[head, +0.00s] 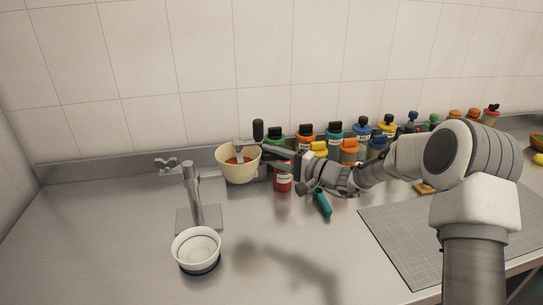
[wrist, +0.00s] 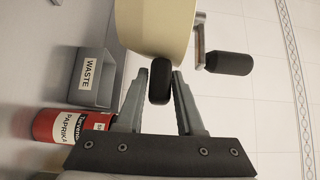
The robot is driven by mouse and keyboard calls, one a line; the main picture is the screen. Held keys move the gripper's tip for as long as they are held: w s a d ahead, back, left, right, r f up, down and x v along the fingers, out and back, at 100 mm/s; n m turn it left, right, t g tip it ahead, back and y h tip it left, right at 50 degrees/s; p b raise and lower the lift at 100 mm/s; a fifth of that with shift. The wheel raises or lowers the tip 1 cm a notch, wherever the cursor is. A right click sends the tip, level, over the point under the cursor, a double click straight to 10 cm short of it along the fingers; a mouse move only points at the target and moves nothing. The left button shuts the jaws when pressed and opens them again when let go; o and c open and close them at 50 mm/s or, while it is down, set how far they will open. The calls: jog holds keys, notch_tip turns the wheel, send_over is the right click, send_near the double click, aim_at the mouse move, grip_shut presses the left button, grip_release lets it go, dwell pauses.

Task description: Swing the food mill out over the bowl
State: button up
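The food mill (head: 232,173) is a cream bowl-shaped body with orange inside and a crank with a black knob (head: 258,130). It appears raised above the counter, right of the metal stand (head: 193,195); I cannot tell whether they are joined. The white bowl (head: 196,249) sits on the counter in front of the stand, left of and nearer than the mill. My gripper (head: 268,163) reaches the mill from the right. In the wrist view its fingers (wrist: 160,85) close around the mill's short black side handle (wrist: 160,90). The mill body fills the top there.
Several coloured bottles (head: 335,135) line the back wall to the right. A red paprika container (wrist: 72,127) and a grey WASTE bin (wrist: 97,82) are near my gripper. A teal object (head: 322,203) and grey cutting mat (head: 400,235) lie right. The front middle counter is clear.

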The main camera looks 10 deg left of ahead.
grip_shut()
dwell(1.1)
